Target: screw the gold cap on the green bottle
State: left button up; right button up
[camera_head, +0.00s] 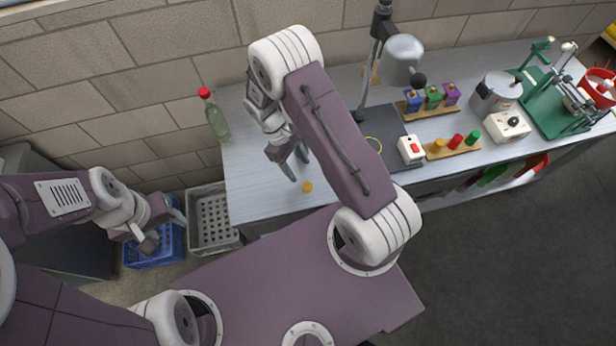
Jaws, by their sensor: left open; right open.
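A small gold-orange cap (307,187) lies on the bench top near its front edge. A pale green, see-through bottle (218,124) with a red top (204,92) stands upright at the bench's left end, by the wall. My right gripper (297,168) is open and points down, just behind and left of the gold cap, apart from it. My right arm crosses the middle of the bench and hides part of it. My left gripper (166,232) is open and empty, off the bench to the left, above a blue crate.
The blue crate (170,252) and a grey crate (199,230) stand left of the bench (260,195). A lamp (402,60), racks of small coloured items (440,153), a red-button box (411,150), a pot (497,92) and a green machine (545,108) fill the right side.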

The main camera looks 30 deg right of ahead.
aim_at(307, 186)
jog(key=p+x, duration=0.1)
jog(key=x, duration=0.2)
jog(key=shift+a+f, duration=0.1)
jog(key=shift+f, duration=0.35)
pick_arm(q)
jog(key=shift+w+a+r, duration=0.25)
jog(key=shift+a+r, duration=0.05)
jog(key=shift+r, duration=0.25)
pick_arm(e)
jog(key=shift+w, duration=0.1)
jog(key=shift+a, duration=0.1)
jog(key=p+x, duration=0.2)
jog(key=x, duration=0.2)
jog(key=shift+s+f+p, duration=0.25)
jog(key=shift+s+p, duration=0.05)
jog(key=shift+p, duration=0.05)
jog(key=shift+f, duration=0.35)
pick_arm(q)
notch_tip(307, 186, up, 2)
jog(key=shift+r, duration=0.15)
